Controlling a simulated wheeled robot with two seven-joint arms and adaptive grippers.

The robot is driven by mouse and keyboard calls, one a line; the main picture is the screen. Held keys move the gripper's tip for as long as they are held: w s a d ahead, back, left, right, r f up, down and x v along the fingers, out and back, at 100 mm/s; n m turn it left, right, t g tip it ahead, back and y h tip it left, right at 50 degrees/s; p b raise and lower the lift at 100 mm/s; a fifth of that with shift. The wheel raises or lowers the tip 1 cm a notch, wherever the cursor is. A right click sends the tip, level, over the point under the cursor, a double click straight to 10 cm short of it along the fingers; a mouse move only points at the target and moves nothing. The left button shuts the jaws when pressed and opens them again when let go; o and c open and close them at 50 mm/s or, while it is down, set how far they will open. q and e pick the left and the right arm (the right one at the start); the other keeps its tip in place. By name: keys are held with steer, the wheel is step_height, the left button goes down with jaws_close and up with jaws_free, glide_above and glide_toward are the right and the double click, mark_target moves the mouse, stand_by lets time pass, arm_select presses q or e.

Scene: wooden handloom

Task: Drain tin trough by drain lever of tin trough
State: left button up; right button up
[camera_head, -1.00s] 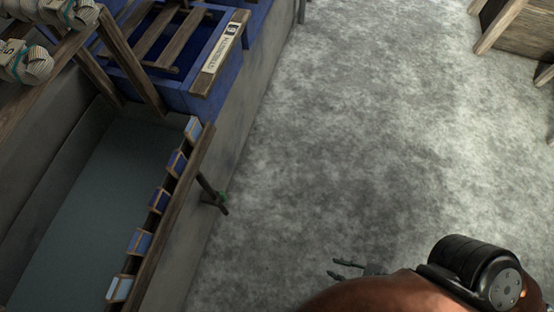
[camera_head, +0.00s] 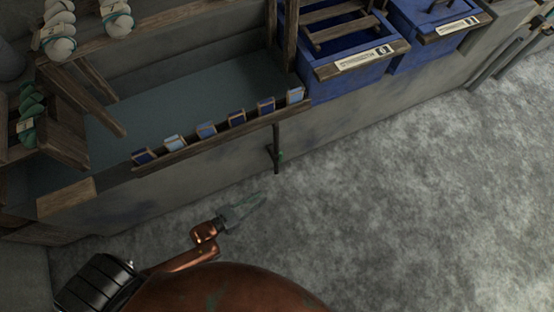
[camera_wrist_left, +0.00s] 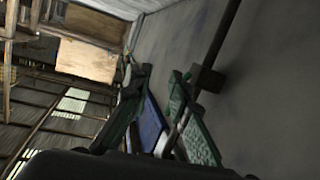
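The tin trough (camera_head: 215,170) stands along the left and middle of the head view, its pool of grey-blue liquid (camera_head: 190,100) visible inside. A dark bar with a block (camera_wrist_left: 208,79), apparently the lever, is beyond the right finger. My right gripper is out of view.
Several blue and pale tags (camera_head: 237,117) line the trough's front rail. Blue vats (camera_head: 355,77) with wooden racks stand to the right. Yarn skeins (camera_head: 58,35) hang at upper left. The grey floor (camera_head: 420,190) is clear at the right.

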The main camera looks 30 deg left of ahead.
arm_select(q)
steer(key=m+t+h+p, duration=0.1)
steer(key=t+p, duration=0.1)
glide_toward(281, 155)
steer(key=w+f, duration=0.2)
steer(key=w, duration=0.1)
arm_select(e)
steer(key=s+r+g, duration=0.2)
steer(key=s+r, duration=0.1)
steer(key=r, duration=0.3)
arm_select(q)
steer(key=shift+d+b+x, duration=0.2)
steer(key=shift+b+x, duration=0.45)
steer(key=shift+x, duration=1.35)
steer(key=shift+d+b+x, duration=0.15)
steer(key=shift+b+x, duration=0.5)
steer(key=shift+x, duration=1.3)
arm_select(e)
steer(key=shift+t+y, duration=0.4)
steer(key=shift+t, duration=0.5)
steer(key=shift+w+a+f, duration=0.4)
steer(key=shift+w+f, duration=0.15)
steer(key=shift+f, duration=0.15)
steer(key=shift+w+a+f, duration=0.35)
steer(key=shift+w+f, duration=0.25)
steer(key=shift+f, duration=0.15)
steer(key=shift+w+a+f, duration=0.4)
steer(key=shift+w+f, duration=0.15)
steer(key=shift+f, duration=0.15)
